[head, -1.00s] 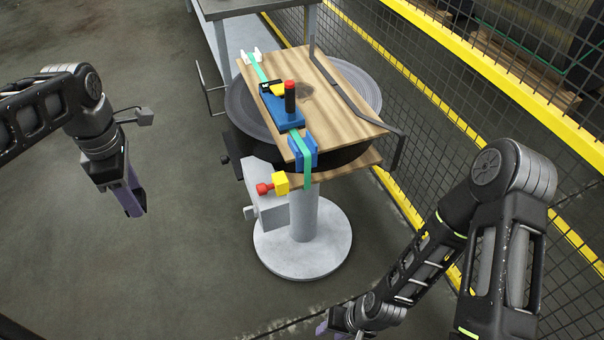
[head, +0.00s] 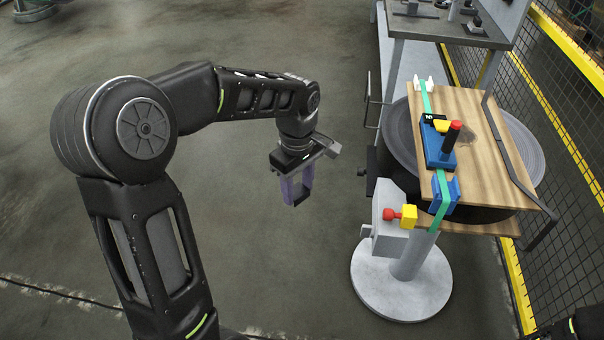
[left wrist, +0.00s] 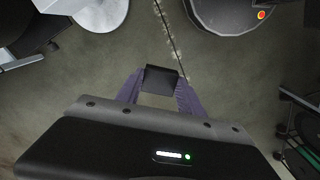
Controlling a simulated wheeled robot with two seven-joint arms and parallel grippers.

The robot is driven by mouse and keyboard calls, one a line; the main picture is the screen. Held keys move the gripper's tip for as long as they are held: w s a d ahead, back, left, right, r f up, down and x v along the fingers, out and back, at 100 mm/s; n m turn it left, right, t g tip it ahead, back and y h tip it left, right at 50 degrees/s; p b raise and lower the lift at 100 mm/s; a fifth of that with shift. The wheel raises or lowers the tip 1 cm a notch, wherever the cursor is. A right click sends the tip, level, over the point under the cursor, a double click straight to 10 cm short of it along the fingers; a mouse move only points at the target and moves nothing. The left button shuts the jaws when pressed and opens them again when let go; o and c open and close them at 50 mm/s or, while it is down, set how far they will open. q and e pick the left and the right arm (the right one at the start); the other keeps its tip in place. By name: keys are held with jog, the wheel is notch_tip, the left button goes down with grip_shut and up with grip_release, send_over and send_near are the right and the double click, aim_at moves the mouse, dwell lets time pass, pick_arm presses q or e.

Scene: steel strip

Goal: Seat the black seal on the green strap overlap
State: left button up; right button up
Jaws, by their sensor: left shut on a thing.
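My left gripper (head: 297,190) hangs over bare floor, left of the work stand and apart from it. Its purple fingers are shut on the black seal (head: 301,199), a small dark block at the fingertips. The seal also shows between the fingers in the left wrist view (left wrist: 161,79). The green strap (head: 444,190) runs lengthwise over the wooden board and hangs over its near edge. A blue tool (head: 439,150) with a black, red-topped handle and a yellow part sits along the strap. The strap overlap is too small to make out. My right gripper is out of view.
The wooden board (head: 485,145) rests on a round grey turntable on a pedestal (head: 402,285). A blue block (head: 452,194) sits at the strap's near end, above a yellow block with a red knob (head: 408,217). Mesh fencing stands right; a grey bench (head: 440,25) stands behind.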

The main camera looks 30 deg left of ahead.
pick_arm(q)
jog(key=w+d+f+m, duration=0.1)
jog(key=d+f+m, duration=0.4)
jog(key=f+m, duration=0.2)
jog(key=w+d+f+m, duration=0.1)
jog(key=d+f+m, duration=0.4)
jog(key=f+m, duration=0.3)
jog(key=shift+w+f, duration=0.3)
jog(key=shift+f, duration=0.65)
